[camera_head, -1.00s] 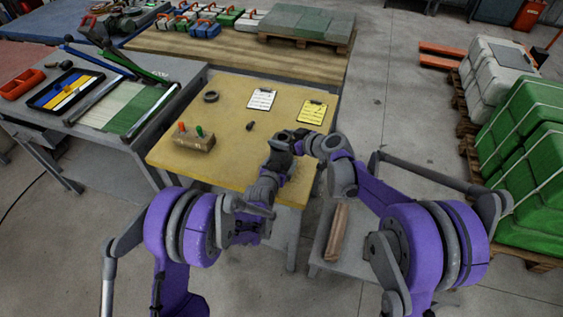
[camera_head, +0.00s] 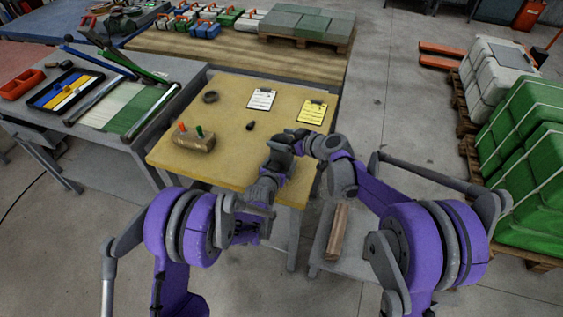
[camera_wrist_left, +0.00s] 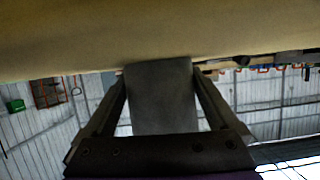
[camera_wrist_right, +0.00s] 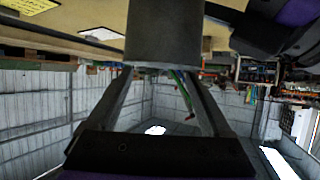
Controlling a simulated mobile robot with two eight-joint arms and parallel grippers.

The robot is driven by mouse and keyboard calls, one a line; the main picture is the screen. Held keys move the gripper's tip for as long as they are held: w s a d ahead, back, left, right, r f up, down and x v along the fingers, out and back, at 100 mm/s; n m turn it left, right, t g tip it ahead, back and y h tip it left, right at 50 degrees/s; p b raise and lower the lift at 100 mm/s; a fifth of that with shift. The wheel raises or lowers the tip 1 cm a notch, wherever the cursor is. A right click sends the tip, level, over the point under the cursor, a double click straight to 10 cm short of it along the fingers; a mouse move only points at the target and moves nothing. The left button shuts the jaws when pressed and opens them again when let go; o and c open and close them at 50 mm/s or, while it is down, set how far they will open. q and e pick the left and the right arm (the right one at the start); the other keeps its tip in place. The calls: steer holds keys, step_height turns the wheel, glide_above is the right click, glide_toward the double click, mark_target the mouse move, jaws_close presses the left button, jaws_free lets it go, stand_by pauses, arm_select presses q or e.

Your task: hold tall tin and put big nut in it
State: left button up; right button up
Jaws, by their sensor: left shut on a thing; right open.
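A dark grey tin (camera_wrist_left: 162,95) fills the space between the fingers of my left gripper (camera_wrist_left: 160,76), which is shut on it. In the right wrist view a dark grey cylinder (camera_wrist_right: 165,35), which looks like the same tin, stands right at the fingertips of my right gripper (camera_wrist_right: 157,72), which is open. Whether they touch is unclear. In the head view my right gripper (camera_head: 303,146) is close beside the left one, over the table's front right part. The tin's mouth and inside are not visible. A small dark object (camera_head: 250,126) lies on the table; I cannot tell whether it is the nut.
The yellow table (camera_head: 225,170) carries a dark ring (camera_head: 210,97), two clipboards (camera_head: 262,98) and a wooden block (camera_head: 195,142) with red and green pegs. A grey workbench (camera_head: 75,132) adjoins at left. A low stand (camera_head: 325,255) with a brown bar is at front right.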

steer(key=shift+o, duration=0.9)
steer(key=v, duration=1.2)
arm_select(q)
steer(key=o, duration=1)
arm_select(e)
steer(key=shift+s, duration=0.1)
arm_select(q)
steer(key=v, duration=1.2)
steer(key=shift+s, duration=0.1)
